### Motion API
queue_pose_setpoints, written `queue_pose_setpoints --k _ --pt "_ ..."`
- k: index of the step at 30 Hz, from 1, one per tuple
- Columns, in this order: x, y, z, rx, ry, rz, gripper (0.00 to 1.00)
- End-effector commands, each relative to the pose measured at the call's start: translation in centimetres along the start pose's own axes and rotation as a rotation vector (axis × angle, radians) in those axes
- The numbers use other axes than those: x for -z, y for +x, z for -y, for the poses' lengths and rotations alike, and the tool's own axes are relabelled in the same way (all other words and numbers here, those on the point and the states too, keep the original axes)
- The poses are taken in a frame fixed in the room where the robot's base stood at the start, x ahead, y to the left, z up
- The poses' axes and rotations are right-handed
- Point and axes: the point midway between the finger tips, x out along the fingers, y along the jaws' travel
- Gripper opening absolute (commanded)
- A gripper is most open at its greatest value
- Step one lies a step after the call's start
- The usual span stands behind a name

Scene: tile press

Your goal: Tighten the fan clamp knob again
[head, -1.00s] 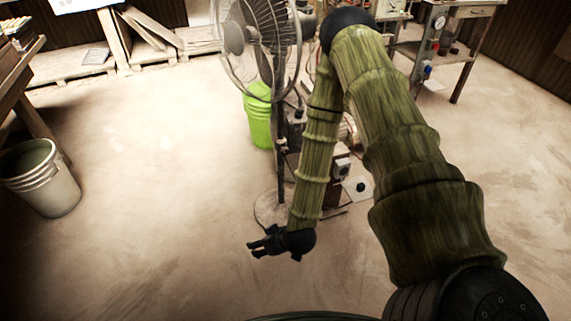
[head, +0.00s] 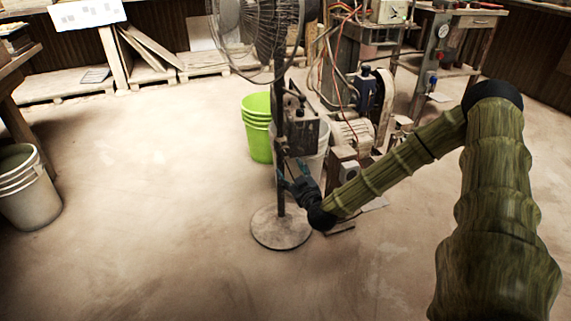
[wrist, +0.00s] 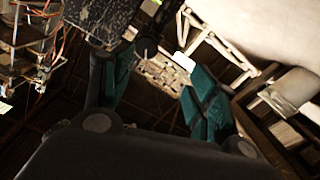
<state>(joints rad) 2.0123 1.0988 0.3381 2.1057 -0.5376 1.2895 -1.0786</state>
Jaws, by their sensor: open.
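The pedestal fan stands in the head view, with its caged head (head: 248,38) cut off by the top edge. Its dark pole (head: 281,125) rises from a round base (head: 281,229). My gripper (head: 285,180) is beside the lower pole, below a dark box-like part (head: 303,130) at the pole. In the wrist view my gripper (wrist: 160,88) is open, its teal finger pads apart and nothing gripped between them. A dark speckled part (wrist: 100,18) shows above the left finger. I cannot clearly make out the clamp knob; whether my fingers touch the pole cannot be told.
A green bucket (head: 257,128) stands behind the pole, with a pale bucket (head: 318,150) beside it. A motor (head: 352,132) and machine with loose cables stand to the right. Another bucket (head: 27,188) is at far left.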

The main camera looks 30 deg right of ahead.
Motion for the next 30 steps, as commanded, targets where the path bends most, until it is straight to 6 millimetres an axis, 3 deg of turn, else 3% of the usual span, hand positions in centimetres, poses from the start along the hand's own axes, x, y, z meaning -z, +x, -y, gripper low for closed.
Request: queue_pose_setpoints --k 4,10,24,30 --pt "-0.5 0.5 -1.6 -0.044 -0.018 -0.026 0.58" --pt "-0.5 1.8 -1.9 -0.053 -0.023 -0.032 0.58" --pt "-0.5 8.9 -2.2 -0.05 -0.022 -0.03 0.58" --pt "-0.2 10.7 -2.3 -0.049 -0.022 -0.03 0.58"
